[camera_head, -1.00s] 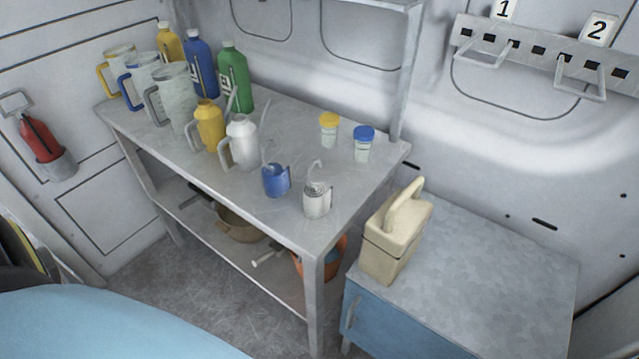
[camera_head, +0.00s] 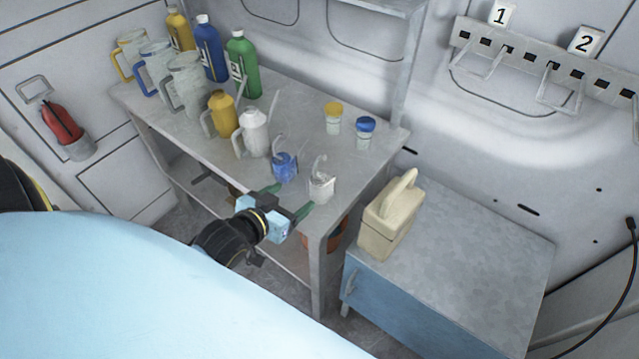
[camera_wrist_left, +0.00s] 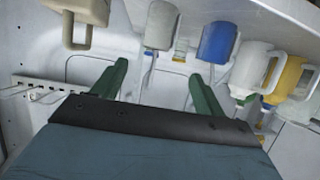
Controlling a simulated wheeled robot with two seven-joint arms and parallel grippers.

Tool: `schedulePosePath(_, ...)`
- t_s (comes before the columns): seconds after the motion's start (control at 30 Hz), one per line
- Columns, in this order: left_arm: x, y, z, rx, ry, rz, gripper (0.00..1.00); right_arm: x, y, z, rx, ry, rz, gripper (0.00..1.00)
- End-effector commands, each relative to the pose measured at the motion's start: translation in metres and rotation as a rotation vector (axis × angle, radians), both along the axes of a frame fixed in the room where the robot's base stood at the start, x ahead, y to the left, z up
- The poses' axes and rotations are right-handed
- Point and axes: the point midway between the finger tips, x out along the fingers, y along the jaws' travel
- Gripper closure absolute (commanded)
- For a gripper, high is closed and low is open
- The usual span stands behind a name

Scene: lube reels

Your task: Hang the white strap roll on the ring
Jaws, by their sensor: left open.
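No item is clearly a strap roll. The nearest match is a small white-grey can (camera_head: 321,187) with a curved loop on top, at the table's front right corner. It also shows in the left wrist view (camera_wrist_left: 160,26). A similar blue can (camera_head: 285,167) stands beside it. My left gripper (camera_head: 289,200) is open and empty at the table's front edge, its green fingers pointing toward the two cans. In the left wrist view the white can appears ahead, between the fingers (camera_wrist_left: 158,69). Wire loops (camera_head: 557,92) hang from the wall rack (camera_head: 540,58) marked 1 and 2. My right gripper is out of view.
The metal table (camera_head: 290,105) also carries jugs, tall bottles and two lidded jars (camera_head: 333,117). A beige box with a handle (camera_head: 391,215) stands on the blue cabinet (camera_head: 470,240), whose top is otherwise clear. A shelf post (camera_head: 404,80) rises at the table's back right.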

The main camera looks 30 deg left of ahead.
Motion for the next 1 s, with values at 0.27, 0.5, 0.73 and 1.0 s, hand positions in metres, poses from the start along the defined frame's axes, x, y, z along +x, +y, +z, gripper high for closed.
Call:
schedulePosePath(0.27, 0.048, -0.001, -0.020, 0.001, -0.001, 0.000, 0.28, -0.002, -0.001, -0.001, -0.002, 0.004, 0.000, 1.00)
schedulePosePath(0.5, 0.064, -0.002, -0.026, 0.000, 0.000, 0.000, 0.28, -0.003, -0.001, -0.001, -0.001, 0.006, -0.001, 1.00)
schedulePosePath(0.73, 0.092, -0.008, -0.034, 0.000, 0.000, -0.001, 0.28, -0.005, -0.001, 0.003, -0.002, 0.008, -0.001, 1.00)
schedulePosePath(1.0, 0.111, -0.008, -0.044, 0.001, 0.002, -0.001, 0.28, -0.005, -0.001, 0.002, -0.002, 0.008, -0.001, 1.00)
